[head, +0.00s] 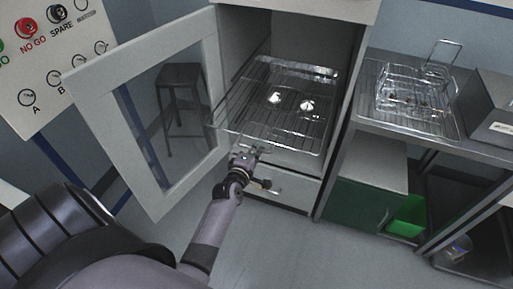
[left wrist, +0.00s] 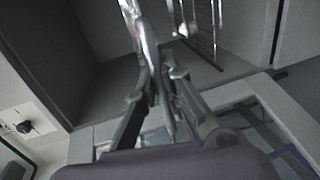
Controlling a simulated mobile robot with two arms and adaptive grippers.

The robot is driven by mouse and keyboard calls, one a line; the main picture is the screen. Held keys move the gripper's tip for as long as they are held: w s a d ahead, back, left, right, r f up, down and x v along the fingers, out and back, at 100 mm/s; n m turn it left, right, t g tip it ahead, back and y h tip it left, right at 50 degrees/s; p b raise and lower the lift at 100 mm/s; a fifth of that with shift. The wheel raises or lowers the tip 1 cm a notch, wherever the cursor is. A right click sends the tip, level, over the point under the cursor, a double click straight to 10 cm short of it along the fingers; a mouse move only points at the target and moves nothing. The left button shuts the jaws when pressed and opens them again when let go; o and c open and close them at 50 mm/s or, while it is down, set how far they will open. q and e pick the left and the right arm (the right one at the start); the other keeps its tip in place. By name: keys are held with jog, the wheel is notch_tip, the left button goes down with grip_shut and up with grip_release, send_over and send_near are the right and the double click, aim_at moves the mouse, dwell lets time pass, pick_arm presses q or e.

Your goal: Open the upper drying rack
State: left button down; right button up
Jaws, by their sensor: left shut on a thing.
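The upper drying rack (head: 290,80) is a shiny wire shelf in the open white cabinet (head: 345,50). It sticks out past the cabinet front, with two bright round spots showing on it. My left gripper (head: 247,152) is at the rack's front edge, with the arm reaching up from below. In the left wrist view my left gripper (left wrist: 160,85) is shut on a shiny metal bar of the rack (left wrist: 140,28). The fingers hide part of the hold. My right gripper is not in view.
The cabinet's glass door (head: 150,110) stands open to the left of the rack. A pale drawer front (head: 285,190) is below it. At right, a metal bench holds a wire basket (head: 410,95) and a grey box (head: 490,105). A green bin (head: 408,215) sits low.

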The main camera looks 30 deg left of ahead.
pick_arm(q)
jog(key=c, duration=1.7)
grip_release()
jog(key=v, duration=1.2)
